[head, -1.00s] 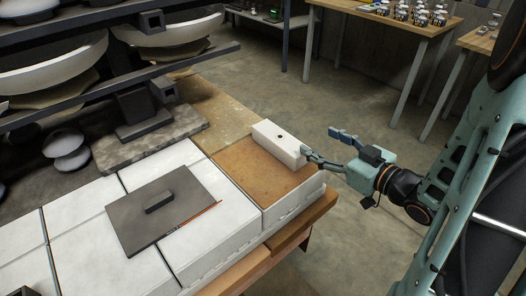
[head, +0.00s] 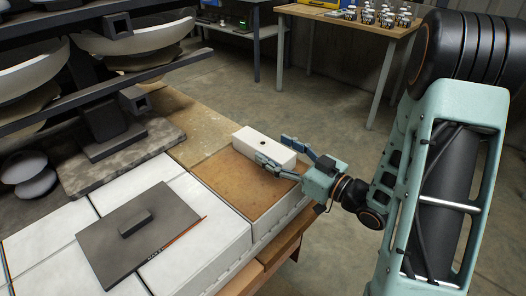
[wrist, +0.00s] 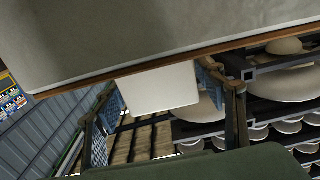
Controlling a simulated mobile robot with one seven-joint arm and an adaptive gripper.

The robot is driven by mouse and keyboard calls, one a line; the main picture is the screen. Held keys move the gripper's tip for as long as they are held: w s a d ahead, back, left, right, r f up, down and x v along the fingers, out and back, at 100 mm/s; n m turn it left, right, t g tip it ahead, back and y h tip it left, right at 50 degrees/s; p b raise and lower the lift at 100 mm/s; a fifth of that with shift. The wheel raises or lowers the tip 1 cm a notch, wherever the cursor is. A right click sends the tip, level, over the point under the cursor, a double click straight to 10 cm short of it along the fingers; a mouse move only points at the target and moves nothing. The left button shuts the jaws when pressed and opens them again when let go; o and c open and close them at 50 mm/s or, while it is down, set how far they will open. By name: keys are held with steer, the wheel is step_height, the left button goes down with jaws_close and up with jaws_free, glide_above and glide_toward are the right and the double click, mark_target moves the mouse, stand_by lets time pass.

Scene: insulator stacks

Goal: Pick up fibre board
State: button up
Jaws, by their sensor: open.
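A white block (head: 262,146) with a dark hole in its top lies on a brown board (head: 232,180) at the bench's right end. I cannot tell which of these two is the fibre board. My gripper (head: 281,151) is open at the block's right end. One finger is along its near long side, the other by its far side. The wrist view appears upside down. It shows the block (wrist: 158,90) between the fingers (wrist: 163,92), against the brown board's edge (wrist: 130,72). I cannot tell whether the fingers touch the block.
White slabs (head: 185,262) cover the bench. A dark grey plate (head: 105,242) with a raised block lies on them, a thin orange-brown stick at its edge. Shelves with white bowls (head: 125,40) rise at the left. A wooden table (head: 350,24) with small items stands behind. Floor right of the bench is open.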

mark_target(268, 147)
steer(key=x, duration=0.4)
steer(key=shift+a+b, duration=0.35)
steer(key=shift+c, duration=0.2)
steer(key=c, duration=1.3)
